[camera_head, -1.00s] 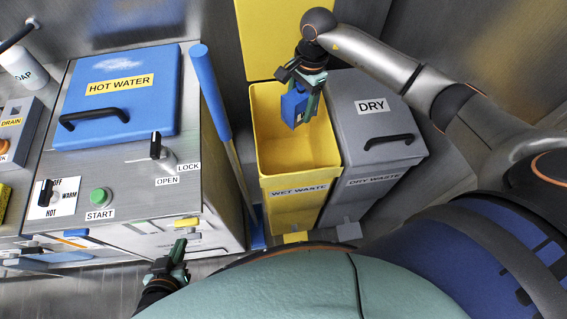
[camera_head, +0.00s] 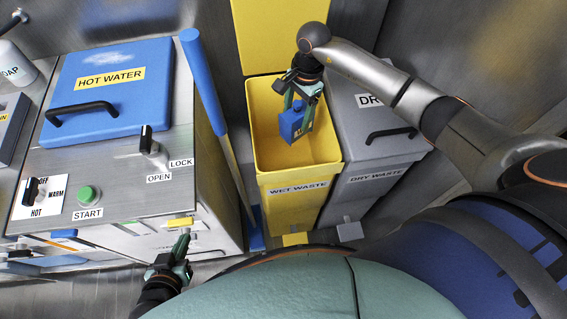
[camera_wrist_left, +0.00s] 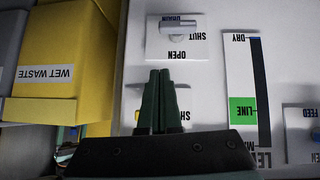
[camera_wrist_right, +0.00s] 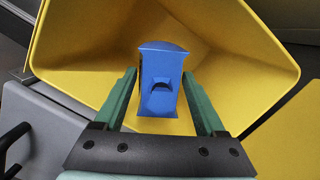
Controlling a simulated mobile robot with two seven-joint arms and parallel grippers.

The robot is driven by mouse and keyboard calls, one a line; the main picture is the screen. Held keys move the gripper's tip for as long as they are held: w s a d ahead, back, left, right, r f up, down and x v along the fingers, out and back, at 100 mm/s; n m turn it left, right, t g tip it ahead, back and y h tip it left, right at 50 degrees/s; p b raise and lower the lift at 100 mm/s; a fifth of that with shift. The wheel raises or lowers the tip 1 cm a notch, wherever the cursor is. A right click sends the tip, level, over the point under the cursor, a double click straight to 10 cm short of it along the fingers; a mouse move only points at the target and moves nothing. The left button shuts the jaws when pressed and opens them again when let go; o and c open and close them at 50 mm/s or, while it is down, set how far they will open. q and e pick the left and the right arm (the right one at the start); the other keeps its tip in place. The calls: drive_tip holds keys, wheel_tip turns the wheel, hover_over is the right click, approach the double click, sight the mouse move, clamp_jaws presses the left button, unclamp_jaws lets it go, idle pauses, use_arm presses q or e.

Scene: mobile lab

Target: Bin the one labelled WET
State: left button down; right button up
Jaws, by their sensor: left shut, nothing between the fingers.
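A blue container (camera_head: 293,124) with a partly readable yellow label hangs in the mouth of the yellow bin marked WET WASTE (camera_head: 298,191). My right gripper (camera_head: 300,98) is above the bin, pointing down, with its fingers on both sides of the container. In the right wrist view the blue container (camera_wrist_right: 160,85) fills the gap between the fingertips, with yellow bin walls around it. My left gripper (camera_head: 184,247) is shut and empty, low in front of the steel unit. It also shows in the left wrist view (camera_wrist_left: 160,80).
A grey bin marked DRY WASTE (camera_head: 372,177) stands right beside the yellow bin. A blue-headed pole (camera_head: 204,80) leans left of the yellow bin. The steel unit with the blue HOT WATER lid (camera_head: 120,105) and green START button (camera_head: 86,195) stands at left.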

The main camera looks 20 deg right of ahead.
drive_tip(key=o, duration=0.4)
use_arm(q)
drive_tip(key=shift+s+f, duration=0.1)
drive_tip(key=shift+f, duration=0.05)
drive_tip(key=shift+s+a, duration=0.2)
use_arm(e)
drive_tip(key=r, duration=0.4)
drive_tip(key=d+r, duration=0.1)
drive_tip(key=r, duration=0.7)
drive_tip(key=shift+w+d+r, duration=0.2)
drive_tip(key=shift+w+d, duration=0.05)
drive_tip(key=shift+d, duration=0.1)
